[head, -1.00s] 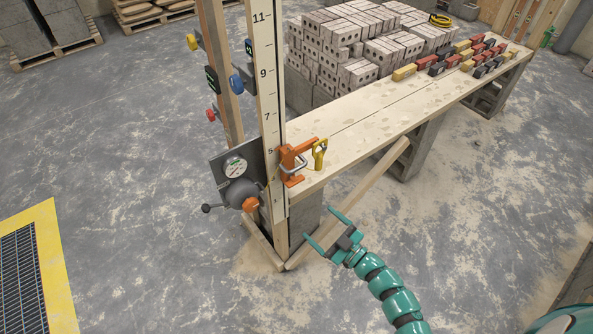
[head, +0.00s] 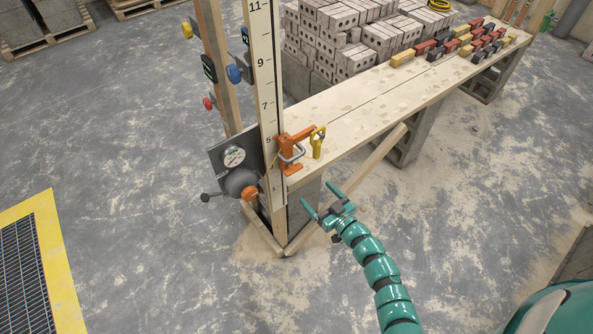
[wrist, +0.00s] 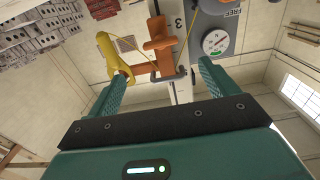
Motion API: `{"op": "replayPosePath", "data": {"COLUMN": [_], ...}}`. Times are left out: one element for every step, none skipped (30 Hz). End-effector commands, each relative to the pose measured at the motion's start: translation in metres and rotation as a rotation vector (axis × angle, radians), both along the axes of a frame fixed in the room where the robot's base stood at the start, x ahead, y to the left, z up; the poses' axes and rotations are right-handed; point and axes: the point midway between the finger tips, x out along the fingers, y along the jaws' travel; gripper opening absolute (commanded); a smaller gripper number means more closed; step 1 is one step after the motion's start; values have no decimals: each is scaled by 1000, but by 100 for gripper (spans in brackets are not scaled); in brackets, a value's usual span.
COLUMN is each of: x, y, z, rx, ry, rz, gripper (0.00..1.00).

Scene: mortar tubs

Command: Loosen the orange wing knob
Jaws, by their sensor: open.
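The orange wing knob (head: 249,192) sits on a dark round housing at the lower right of a grey gauge plate (head: 218,160), beside the upright measuring post. My open, empty teal gripper (head: 321,200) is to the right of the knob and apart from it, below the bench end. In the wrist view the gripper (wrist: 163,75) points toward an orange clamp (wrist: 158,45), with the gauge plate (wrist: 215,25) at upper right. An orange piece at the top edge there is cut off; I cannot tell if it is the knob.
The orange clamp (head: 290,152) and a yellow clip (head: 317,142) are at the near end of the wooden bench (head: 365,98). A slanted wooden brace (head: 372,165) runs behind my gripper. Blue (head: 234,74) and red (head: 208,103) knobs are higher up.

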Motion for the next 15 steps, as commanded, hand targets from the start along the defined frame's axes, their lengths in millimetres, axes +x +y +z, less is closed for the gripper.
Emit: {"op": "replayPosePath", "data": {"x": [6, 10, 15, 19, 22, 26, 29, 32, 37, 41, 44, 49, 52, 54, 58], "y": [5, 6, 9, 12, 15, 19, 21, 22, 25, 28, 31, 34, 37, 39, 42], "z": [1, 1, 2, 3, 3, 3, 2, 0, 0, 1, 2, 3, 2, 1, 0], "rx": [2, 1, 0, 1, 3, 2, 1, 0, 1, 2, 3, 2, 2, 2, 2], "ry": [2, 2, 0, -2, -3, -1, 1, 1, 2, 0, -2, -2, -2, 0, 1], "rz": [-1, -2, -3, -2, -2, -1, 0, -2, -3, -3, -2, -1, 0, 0, -1], "gripper": [85, 85, 85, 85, 85, 85, 85, 85, 85, 85, 85, 85, 85, 85, 85]}}
